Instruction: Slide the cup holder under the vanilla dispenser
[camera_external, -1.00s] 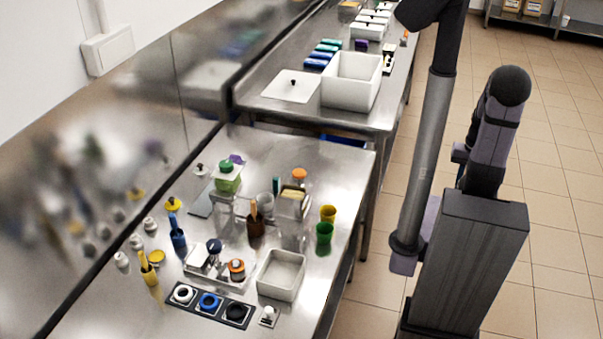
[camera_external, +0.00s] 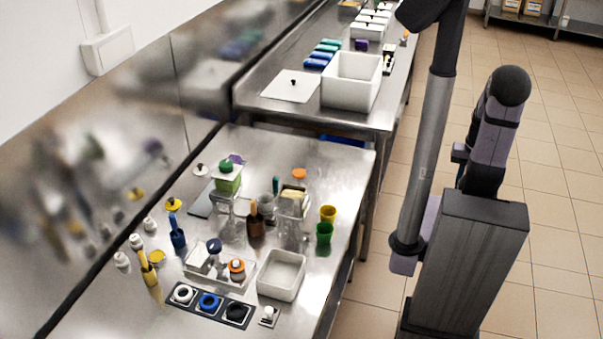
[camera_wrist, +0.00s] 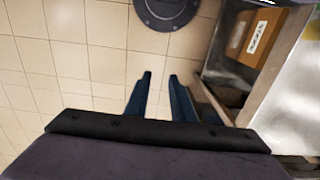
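A clear dispenser with pale yellow contents (camera_external: 293,196) stands near the middle of the front table in the external view, with an orange lid (camera_external: 299,174) by its top. A second clear dispenser with green contents (camera_external: 228,184) stands to its left. I cannot tell for certain which is vanilla. No cup holder can be made out clearly among the transparent parts below them.
A white bin (camera_external: 282,274), a tray with jars (camera_external: 217,270) and a black strip with round inserts (camera_external: 210,304) occupy the table's near part. A large white box (camera_external: 352,80) stands on the back table. The wrist view shows a cardboard box (camera_wrist: 262,35) on a shelf at right.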

